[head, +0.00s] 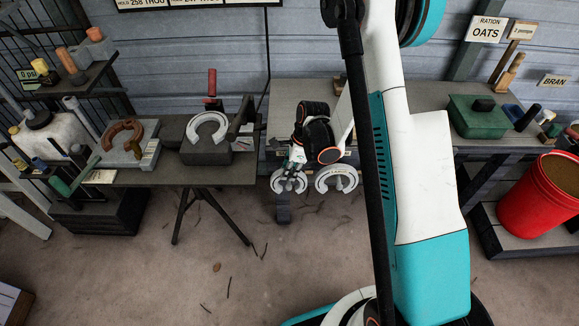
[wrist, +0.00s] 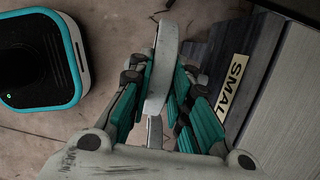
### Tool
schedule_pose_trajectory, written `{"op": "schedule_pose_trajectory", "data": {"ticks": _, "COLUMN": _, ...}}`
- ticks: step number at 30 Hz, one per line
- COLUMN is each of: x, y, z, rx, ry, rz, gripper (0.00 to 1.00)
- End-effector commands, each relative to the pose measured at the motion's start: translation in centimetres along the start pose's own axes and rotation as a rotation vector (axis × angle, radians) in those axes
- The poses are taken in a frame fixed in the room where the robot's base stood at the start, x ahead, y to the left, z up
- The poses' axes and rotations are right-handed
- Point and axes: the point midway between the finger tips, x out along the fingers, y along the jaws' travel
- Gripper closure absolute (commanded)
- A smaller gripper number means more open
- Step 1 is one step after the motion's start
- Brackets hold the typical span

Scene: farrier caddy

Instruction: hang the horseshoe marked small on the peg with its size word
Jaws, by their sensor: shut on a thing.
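My gripper (head: 289,176) is shut on a pale grey horseshoe (head: 287,184), low in front of the middle table's front edge. In the wrist view my gripper (wrist: 160,90) has its teal-padded fingers on both sides of the horseshoe (wrist: 161,62), which shows edge-on. Any word on it is not readable. A label reading "SMAL", its end cut off or hidden, (wrist: 233,72) is on a dark surface just right of the fingers. The peg itself is not clearly visible. A second pale horseshoe (head: 336,180) hangs just right of my gripper.
A red bucket (head: 535,205) and a green box (head: 477,117) are at right. Floor in front is mostly clear.

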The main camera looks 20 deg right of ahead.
Motion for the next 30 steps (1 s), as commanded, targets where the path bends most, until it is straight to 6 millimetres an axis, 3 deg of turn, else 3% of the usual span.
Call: {"op": "schedule_pose_trajectory", "data": {"ticks": 30, "x": 0.88, "y": -0.02, "z": -0.22, "rx": 0.000, "ry": 0.000, "rz": 0.000, "gripper": 1.00}}
